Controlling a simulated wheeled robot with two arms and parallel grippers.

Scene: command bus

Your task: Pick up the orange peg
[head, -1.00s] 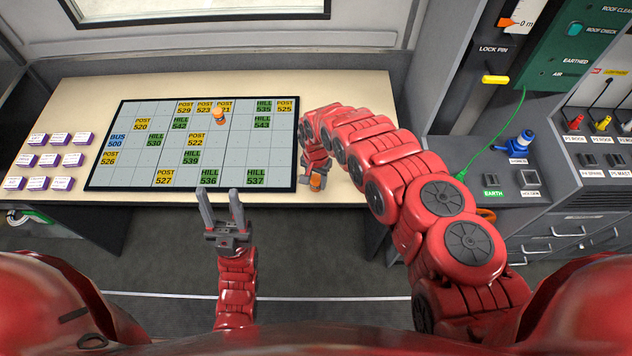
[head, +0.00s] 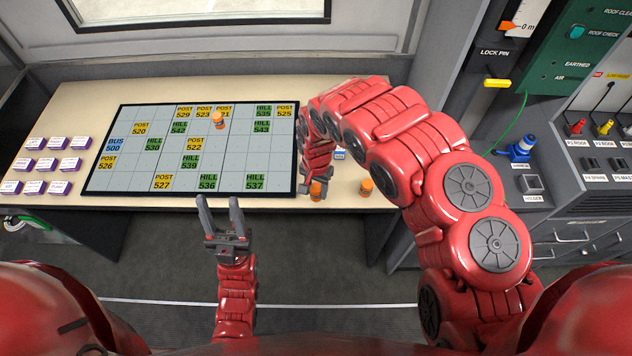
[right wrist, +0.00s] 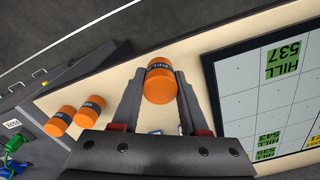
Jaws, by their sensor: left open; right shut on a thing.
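An orange peg with a dark label band (right wrist: 160,82) is between the fingertips of my right gripper (right wrist: 158,84), which is shut on it. In the head view this peg (head: 316,189) shows at the right gripper, just off the board's lower right corner. I cannot tell whether it touches the table. Another orange peg (head: 218,120) stands on the board near the top. Another (head: 366,187) stands on the table to the right; the right wrist view shows two pegs there (right wrist: 89,108) (right wrist: 57,124). My left gripper (head: 220,203) is open and empty in front of the table.
The gridded board (head: 234,150) with yellow and green labels lies on the pale table (head: 85,95). Several purple-and-white blocks (head: 52,163) stand at its left. A grey console (head: 560,215) with switches and plugs stands at the right. My right arm covers the table's right part.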

